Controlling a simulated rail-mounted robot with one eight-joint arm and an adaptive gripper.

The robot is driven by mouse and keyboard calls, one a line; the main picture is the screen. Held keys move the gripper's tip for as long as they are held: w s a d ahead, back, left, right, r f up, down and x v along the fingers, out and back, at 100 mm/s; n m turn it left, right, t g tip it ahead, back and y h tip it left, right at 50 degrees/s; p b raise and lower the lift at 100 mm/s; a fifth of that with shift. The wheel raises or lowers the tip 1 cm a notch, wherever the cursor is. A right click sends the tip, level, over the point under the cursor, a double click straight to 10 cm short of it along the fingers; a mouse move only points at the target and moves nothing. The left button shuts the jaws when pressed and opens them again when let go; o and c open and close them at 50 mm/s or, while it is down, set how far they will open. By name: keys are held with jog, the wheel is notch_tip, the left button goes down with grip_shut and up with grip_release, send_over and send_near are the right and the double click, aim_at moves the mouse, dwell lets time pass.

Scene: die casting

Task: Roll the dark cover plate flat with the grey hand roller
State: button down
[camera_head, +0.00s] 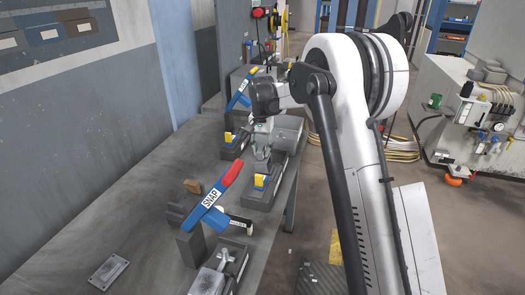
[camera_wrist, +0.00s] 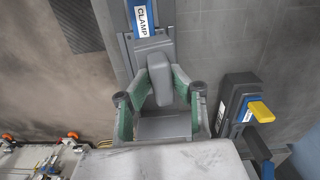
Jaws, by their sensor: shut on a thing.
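My gripper (camera_head: 262,150) is over the middle of the bench, and its green-padded fingers also show in the wrist view (camera_wrist: 160,85). It is shut on a grey rounded piece (camera_wrist: 160,76) between the pads. This may be the grey hand roller, but its lower part is hidden and I cannot tell for certain. A blue lever marked CLAMP (camera_wrist: 142,20) lies just beyond that piece in the wrist view. I cannot make out the dark cover plate for certain; the fingers and arm hide part of the bench there.
A blue, red-ended lever marked SNAP (camera_head: 213,203) rises in front of my gripper. A small grey plate (camera_head: 108,271) lies on clear bench (camera_head: 105,220) at the lower left. A yellow-ended blue lever (camera_wrist: 258,110) stands right of the fingers. Yellow hoses (camera_head: 398,150) lie on the floor.

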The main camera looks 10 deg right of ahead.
jog(key=shift+r+p, duration=1.65)
jog(key=shift+r, duration=2.25)
